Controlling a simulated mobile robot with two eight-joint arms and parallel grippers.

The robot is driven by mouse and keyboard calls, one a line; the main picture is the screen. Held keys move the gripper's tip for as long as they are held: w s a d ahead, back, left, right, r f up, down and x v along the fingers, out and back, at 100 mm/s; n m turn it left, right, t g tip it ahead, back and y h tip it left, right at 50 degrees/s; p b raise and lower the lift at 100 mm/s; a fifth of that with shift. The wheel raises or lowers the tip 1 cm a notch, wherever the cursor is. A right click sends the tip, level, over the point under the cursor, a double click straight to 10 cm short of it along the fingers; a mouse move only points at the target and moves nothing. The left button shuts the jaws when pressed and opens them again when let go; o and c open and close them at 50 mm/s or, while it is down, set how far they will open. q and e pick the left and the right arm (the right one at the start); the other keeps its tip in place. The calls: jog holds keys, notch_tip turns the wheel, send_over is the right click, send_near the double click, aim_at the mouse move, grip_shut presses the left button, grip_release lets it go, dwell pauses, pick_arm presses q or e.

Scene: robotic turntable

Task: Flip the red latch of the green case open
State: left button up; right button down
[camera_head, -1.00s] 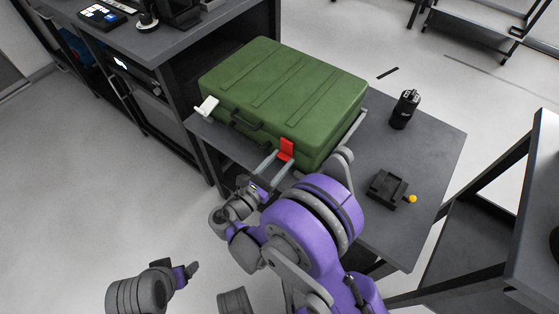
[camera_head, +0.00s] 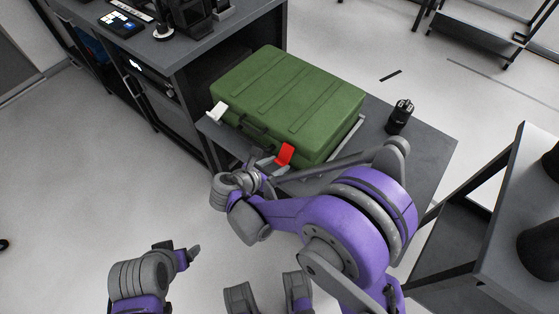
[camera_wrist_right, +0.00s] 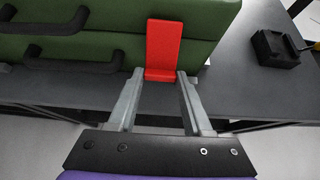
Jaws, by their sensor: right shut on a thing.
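The green case (camera_head: 290,98) lies on a dark table, with its handle side toward me. The red latch (camera_head: 285,154) is on its front face near the right corner. In the right wrist view the red latch (camera_wrist_right: 160,45) spans the lid seam, and its lower end bends out from the case. My right gripper (camera_wrist_right: 158,82) is shut on that lower end, one finger on each side. In the head view my right gripper (camera_head: 268,168) is partly hidden by its own arm. My left gripper (camera_head: 192,253) is low at the left, away from the case; its jaw opening is unclear.
A white latch (camera_head: 217,111) sticks out at the case's left front, with a dark handle (camera_head: 254,131) between the latches. A black cylindrical object (camera_head: 399,116) stands right of the case. A black holder (camera_wrist_right: 280,48) lies on the table at right. A dark cabinet (camera_head: 170,75) stands at left.

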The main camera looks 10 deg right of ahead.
aim_at(279, 163)
notch_tip(279, 163, up, 3)
jog(key=g+y+p, duration=0.2)
jog(key=p, duration=0.1)
jog(key=shift+s+a+f+y, duration=0.15)
jog(key=shift+f+y, duration=0.05)
jog(key=shift+y, duration=0.2)
jog(key=shift+r+g+y+p, duration=0.6)
jog(key=shift+g+y, duration=0.2)
jog(key=shift+y, duration=0.2)
jog(key=shift+r+g+y+p, duration=0.5)
jog(key=shift+g+y, duration=0.2)
jog(key=shift+y, duration=0.1)
jog(key=shift+c, duration=1.6)
grip_release()
jog(key=p+v, duration=0.1)
jog(key=v, duration=1)
